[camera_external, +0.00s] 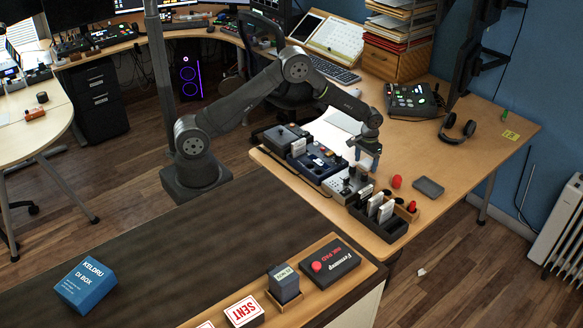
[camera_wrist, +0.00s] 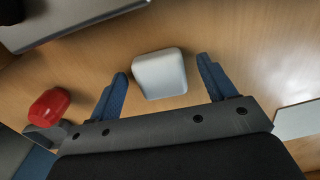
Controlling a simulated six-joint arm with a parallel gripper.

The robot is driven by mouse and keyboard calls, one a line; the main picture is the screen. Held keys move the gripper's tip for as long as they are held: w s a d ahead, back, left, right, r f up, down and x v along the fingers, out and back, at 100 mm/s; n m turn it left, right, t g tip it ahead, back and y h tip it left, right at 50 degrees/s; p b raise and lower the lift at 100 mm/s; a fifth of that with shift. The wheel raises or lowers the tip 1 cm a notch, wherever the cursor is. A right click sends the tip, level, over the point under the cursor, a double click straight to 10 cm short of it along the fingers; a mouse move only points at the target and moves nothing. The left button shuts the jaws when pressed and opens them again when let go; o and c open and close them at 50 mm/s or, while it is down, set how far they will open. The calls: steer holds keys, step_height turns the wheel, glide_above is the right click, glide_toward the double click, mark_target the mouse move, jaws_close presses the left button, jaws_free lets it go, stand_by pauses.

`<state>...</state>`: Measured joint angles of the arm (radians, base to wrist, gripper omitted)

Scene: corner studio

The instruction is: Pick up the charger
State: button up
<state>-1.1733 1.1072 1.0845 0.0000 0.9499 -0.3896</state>
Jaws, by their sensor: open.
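A small white block with rounded corners, which looks like the charger (camera_wrist: 159,74), lies on the wooden desk in the wrist view. My gripper (camera_wrist: 163,72) has its two blue fingers spread, one on each side of the block. Gaps show between the block and both fingers, so it is not held. In the external view my gripper (camera_external: 367,160) points down over the desk, behind the dark organiser.
A red object (camera_wrist: 48,107) lies left of the fingers; it also shows in the external view (camera_external: 397,181). A grey flat box (camera_external: 429,187) is to its right. A dark organiser (camera_external: 384,235) with upright white items stands in front. Headphones (camera_external: 458,127) lie farther back.

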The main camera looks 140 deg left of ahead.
steer(key=c, duration=1.1)
steer(key=shift+r, duration=0.15)
